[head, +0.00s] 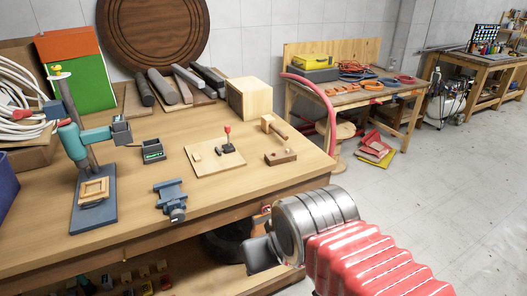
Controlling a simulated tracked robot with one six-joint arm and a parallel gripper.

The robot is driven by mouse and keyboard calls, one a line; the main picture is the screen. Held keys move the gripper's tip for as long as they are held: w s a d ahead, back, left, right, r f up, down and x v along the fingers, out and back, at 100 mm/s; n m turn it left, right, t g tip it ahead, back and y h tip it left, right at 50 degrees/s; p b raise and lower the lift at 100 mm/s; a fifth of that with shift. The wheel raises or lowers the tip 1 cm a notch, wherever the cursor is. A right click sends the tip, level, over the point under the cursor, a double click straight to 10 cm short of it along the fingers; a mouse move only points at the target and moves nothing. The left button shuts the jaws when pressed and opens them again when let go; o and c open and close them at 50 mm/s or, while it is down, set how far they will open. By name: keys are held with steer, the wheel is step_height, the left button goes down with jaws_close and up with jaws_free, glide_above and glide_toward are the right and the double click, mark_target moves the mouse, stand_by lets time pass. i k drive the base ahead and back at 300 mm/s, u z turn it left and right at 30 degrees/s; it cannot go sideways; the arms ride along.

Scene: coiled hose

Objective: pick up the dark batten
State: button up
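Several long dark grey pieces lie side by side at the back of the wooden workbench (60,238). They include a left one (144,89), a second one (163,86) and a flatter dark bar (209,77) at the right. I cannot tell for certain which is the dark batten. My gripper (259,240) is at the lower middle, beyond the bench's front edge and well short of these pieces. A metal wrist hides part of it. I see nothing held, but its fingers are not clear enough to tell open from shut.
A pale wooden block (249,99) stands right of the dark pieces. A teal drill press (92,140), a small vise (171,198), a board with a red-knobbed lever (216,155) and a mallet (274,127) occupy the bench. A red hose (325,105) arches near its right end.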

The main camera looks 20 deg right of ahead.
mark_target(281, 157)
steer(key=u, duration=0.2)
steer(key=i, duration=0.9)
steer(key=u, duration=0.15)
